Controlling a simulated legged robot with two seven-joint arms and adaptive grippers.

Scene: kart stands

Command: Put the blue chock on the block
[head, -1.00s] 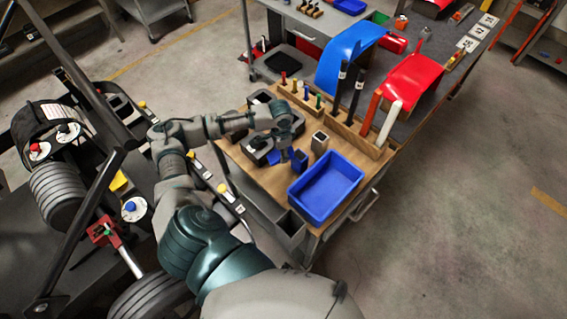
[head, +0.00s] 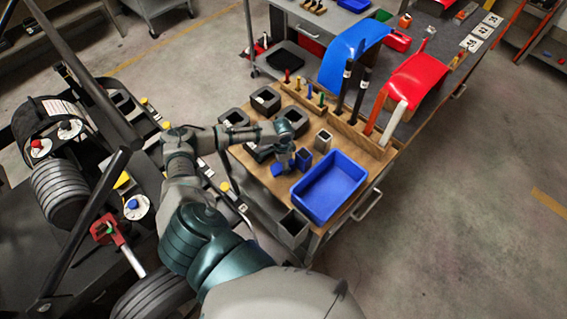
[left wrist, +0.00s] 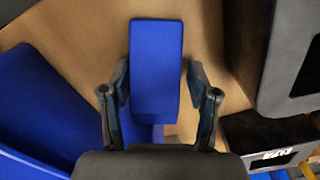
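The blue chock (left wrist: 157,65) lies between the fingers of my left gripper (left wrist: 157,80) in the left wrist view, with a thin gap showing on each side. In the head view, blue parts (head: 304,159) show beside my left gripper (head: 288,164), low over the wooden cart top; the gripper partly hides them. The fingers are open and straddle the chock. Dark square blocks with recessed tops stand behind: one at the back (head: 265,99), one at the left (head: 233,118), one at the right (head: 294,118). Which is the task's block I cannot tell. My right gripper is not in view.
A blue tray (head: 328,187) is at the near right of the cart top (head: 262,176). A grey hollow holder (head: 322,141) stands behind it. A wooden rack (head: 362,137) with tall rods lines the right edge. A tyre and tool stand is at the left.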

